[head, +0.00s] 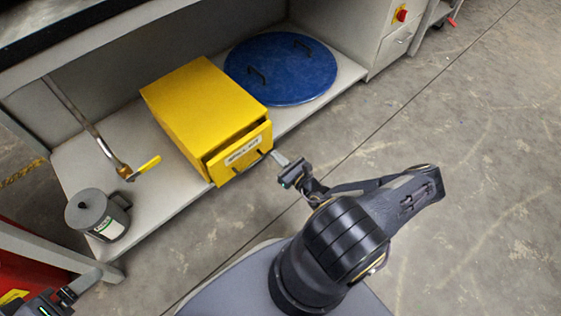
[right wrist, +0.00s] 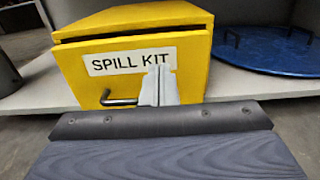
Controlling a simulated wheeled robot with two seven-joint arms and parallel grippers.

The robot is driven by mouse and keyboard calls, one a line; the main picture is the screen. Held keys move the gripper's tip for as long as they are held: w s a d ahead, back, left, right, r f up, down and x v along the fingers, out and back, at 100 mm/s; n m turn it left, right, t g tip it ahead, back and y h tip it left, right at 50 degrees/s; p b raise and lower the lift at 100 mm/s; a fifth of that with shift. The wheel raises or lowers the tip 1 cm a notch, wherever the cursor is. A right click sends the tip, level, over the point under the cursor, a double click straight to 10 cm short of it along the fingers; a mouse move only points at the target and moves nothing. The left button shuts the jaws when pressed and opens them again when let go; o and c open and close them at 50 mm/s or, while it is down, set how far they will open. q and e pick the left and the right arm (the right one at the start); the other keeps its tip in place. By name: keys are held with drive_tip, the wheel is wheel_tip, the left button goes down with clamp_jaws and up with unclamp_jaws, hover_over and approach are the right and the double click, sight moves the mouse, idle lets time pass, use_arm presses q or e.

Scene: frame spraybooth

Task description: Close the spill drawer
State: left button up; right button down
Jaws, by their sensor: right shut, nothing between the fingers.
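The spill drawer (head: 240,154) is the front of a yellow box (head: 203,106) on the low shelf. It carries a white SPILL KIT label and a dark bar handle, and stands slightly out, with a dark gap along its top. In the right wrist view the drawer front (right wrist: 190,82) faces me, with the handle (right wrist: 118,101) low on it. My right gripper (head: 279,158) is shut and empty, its pale fingertips at the right part of the drawer front. Whether they touch it I cannot tell. My left gripper (head: 62,301) is at the lower left corner, partly cut off.
A blue round lid (head: 290,75) with two handles lies right of the box on the shelf (head: 160,200). A grey can (head: 97,215) and a pipe with a yellow lever (head: 146,168) stand left. The floor (head: 480,150) at right is clear.

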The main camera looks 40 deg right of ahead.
sight(255, 136)
drive_tip(key=w+b, duration=0.1)
drive_tip(key=w, duration=0.2)
drive_tip(key=w+b, duration=0.1)
drive_tip(key=w, duration=0.2)
drive_tip(key=w+b, duration=0.1)
drive_tip(key=w, duration=0.2)
drive_tip(key=shift+a, duration=0.35)
use_arm(q)
wheel_tip(255, 136, down, 4)
drive_tip(key=shift+r, duration=0.1)
use_arm(e)
drive_tip(key=shift+w, duration=0.1)
